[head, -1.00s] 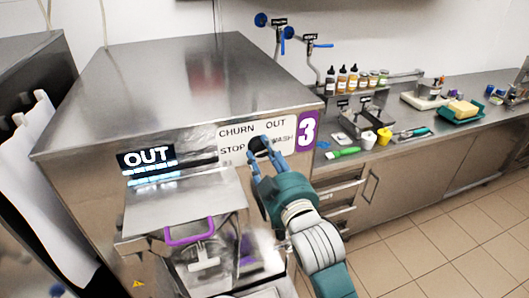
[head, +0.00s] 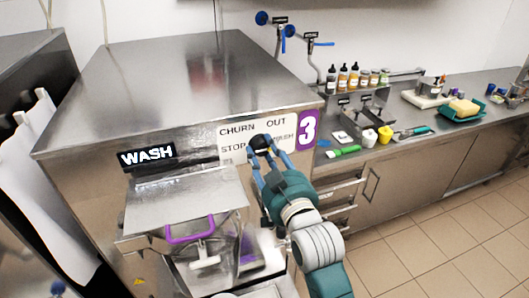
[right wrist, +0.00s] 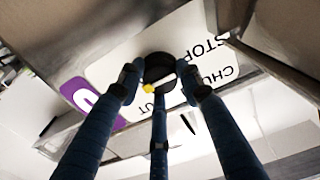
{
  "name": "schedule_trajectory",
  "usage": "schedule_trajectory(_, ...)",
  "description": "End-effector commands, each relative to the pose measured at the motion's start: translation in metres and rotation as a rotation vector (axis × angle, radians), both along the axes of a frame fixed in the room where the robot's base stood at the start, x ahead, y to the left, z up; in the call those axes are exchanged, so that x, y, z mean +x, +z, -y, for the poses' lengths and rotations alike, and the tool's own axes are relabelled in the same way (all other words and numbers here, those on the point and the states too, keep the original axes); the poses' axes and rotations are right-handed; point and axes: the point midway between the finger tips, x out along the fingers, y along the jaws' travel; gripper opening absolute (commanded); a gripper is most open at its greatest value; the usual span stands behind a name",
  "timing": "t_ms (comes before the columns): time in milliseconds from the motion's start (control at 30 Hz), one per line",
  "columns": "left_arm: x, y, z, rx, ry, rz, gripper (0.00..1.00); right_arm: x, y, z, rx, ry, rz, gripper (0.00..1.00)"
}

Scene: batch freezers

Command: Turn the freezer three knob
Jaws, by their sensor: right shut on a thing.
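Freezer three (head: 190,75) is the steel machine with a purple "3" label (head: 308,130) on its front. Its black knob (head: 260,143) sits on a white plate (head: 233,130) reading CHURN, OUT, STOP and WASH. My right gripper (head: 263,152) is shut on the knob, with its blue fingers around it. In the right wrist view the knob (right wrist: 160,70) lies between the fingers, with a white line and a yellow spot on it. The display (head: 147,154) reads WASH. My left gripper is not in view.
A steel hopper lid (head: 185,195) and a purple-handled door (head: 190,230) stand out below the display. To the right, a counter (head: 420,120) holds bottles (head: 342,78), a green brush (head: 343,152) and a yellow sponge (head: 463,108). Tiled floor is clear at lower right.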

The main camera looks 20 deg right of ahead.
Motion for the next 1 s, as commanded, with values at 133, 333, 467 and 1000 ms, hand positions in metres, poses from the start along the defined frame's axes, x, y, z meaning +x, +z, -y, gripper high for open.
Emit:
schedule_trajectory(133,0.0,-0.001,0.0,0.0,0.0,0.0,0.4,0.0,-0.01,-0.001,-0.001,0.001,-0.023,0.45)
schedule_trajectory(333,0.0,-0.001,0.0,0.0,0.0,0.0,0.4,0.0,-0.007,-0.001,-0.002,0.001,-0.016,0.55)
schedule_trajectory(467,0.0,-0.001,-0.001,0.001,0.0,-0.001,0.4,-0.001,-0.005,0.0,-0.001,0.001,-0.012,0.55)
schedule_trajectory(1000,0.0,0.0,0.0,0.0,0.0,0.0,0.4,-0.07,-0.008,0.002,-0.001,0.002,-0.017,0.55)
